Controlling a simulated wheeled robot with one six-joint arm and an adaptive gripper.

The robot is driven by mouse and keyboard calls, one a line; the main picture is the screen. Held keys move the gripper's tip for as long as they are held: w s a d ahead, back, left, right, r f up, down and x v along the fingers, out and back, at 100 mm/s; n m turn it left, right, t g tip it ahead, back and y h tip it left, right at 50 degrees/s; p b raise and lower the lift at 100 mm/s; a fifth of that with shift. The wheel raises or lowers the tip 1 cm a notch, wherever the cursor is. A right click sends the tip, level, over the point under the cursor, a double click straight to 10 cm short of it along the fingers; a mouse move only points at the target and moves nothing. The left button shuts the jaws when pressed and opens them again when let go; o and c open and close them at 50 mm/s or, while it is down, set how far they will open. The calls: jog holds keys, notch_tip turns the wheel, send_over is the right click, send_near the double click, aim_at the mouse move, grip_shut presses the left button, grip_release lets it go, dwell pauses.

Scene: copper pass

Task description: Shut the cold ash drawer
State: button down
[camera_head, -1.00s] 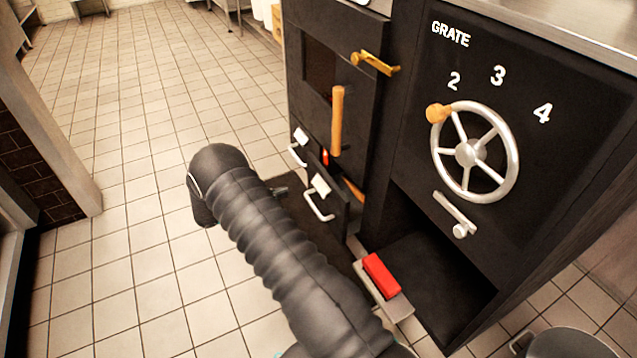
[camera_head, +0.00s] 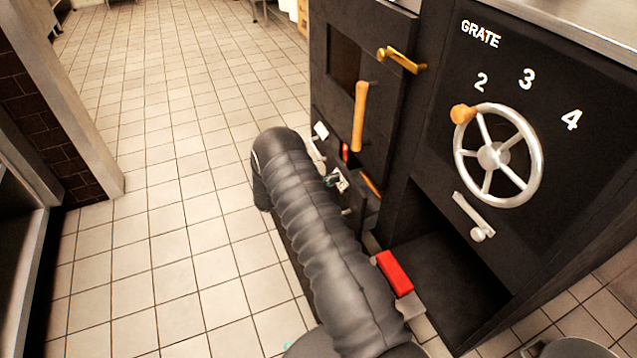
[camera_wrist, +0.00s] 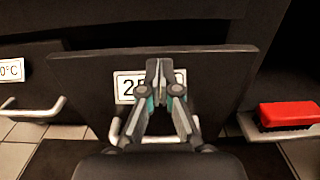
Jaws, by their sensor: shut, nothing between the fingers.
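Two ash drawers sit low in the black stove. The nearer drawer front (camera_wrist: 215,85) stands out from the stove, partly open, and carries a white label starting with "2"; the rest is covered by my fingers. Its label also shows in the head view (camera_head: 341,182). The farther drawer's label (camera_wrist: 10,70), partly cut off, ends in "0°C"; its handle (camera_wrist: 35,108) is at the left. My gripper (camera_wrist: 158,72) is shut and empty, its tips in front of the nearer drawer's label. I cannot tell whether they touch. That drawer's handle (camera_wrist: 115,130) is mostly hidden behind the fingers.
A red brush (camera_head: 395,273) lies on a metal plate just right of the drawer, by an open black recess (camera_head: 450,280). The grate wheel (camera_head: 497,156) and a small lever (camera_head: 470,215) are above. Tiled floor (camera_head: 170,200) is free at left.

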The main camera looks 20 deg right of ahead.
aim_at(350, 174)
jog(key=shift+d, duration=0.95)
jog(key=d+b, duration=0.2)
jog(key=d, duration=0.4)
jog(key=shift+w+d+f, duration=0.1)
jog(key=shift+w+d, duration=0.05)
jog(key=shift+d, duration=0.25)
